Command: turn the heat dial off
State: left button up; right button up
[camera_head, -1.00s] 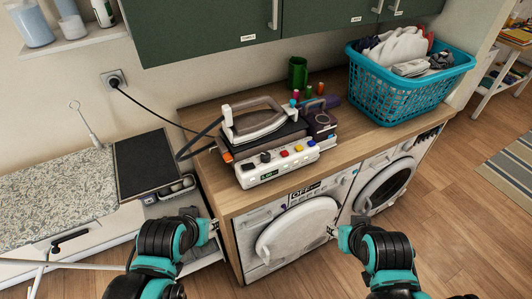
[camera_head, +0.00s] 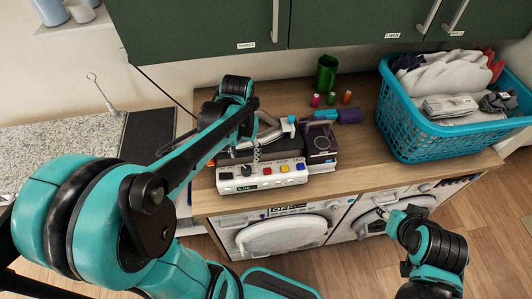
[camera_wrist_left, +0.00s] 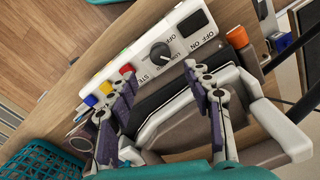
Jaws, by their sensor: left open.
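The heat dial is a round black knob (camera_wrist_left: 160,52) on the white front panel (camera_wrist_left: 125,72) of the ironing station, with OFF lettering beside it. In the head view the dial (camera_head: 246,171) shows on the same panel, left of the yellow button. My left gripper (camera_head: 257,150) hangs over the station, just behind the panel. In the wrist view my left gripper (camera_wrist_left: 160,95) is open and empty, its fingers apart, with the dial beyond the fingertips and no visible contact. My right gripper (camera_head: 382,216) is low in front of the machines; its jaw opening is unclear.
The iron (camera_wrist_left: 190,125) lies close behind the fingers. Coloured buttons (camera_wrist_left: 107,88) sit along the panel. A teal laundry basket (camera_head: 425,125) is right. Green cabinets hang above.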

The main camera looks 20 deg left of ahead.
aim_at(246, 169)
pick_arm(q)
notch_tip(246, 169, down, 8)
jog(key=shift+r+b, duration=0.1)
jog(key=shift+b, duration=1.05)
jog(key=shift+c, duration=0.3)
jog(key=c, duration=1.1)
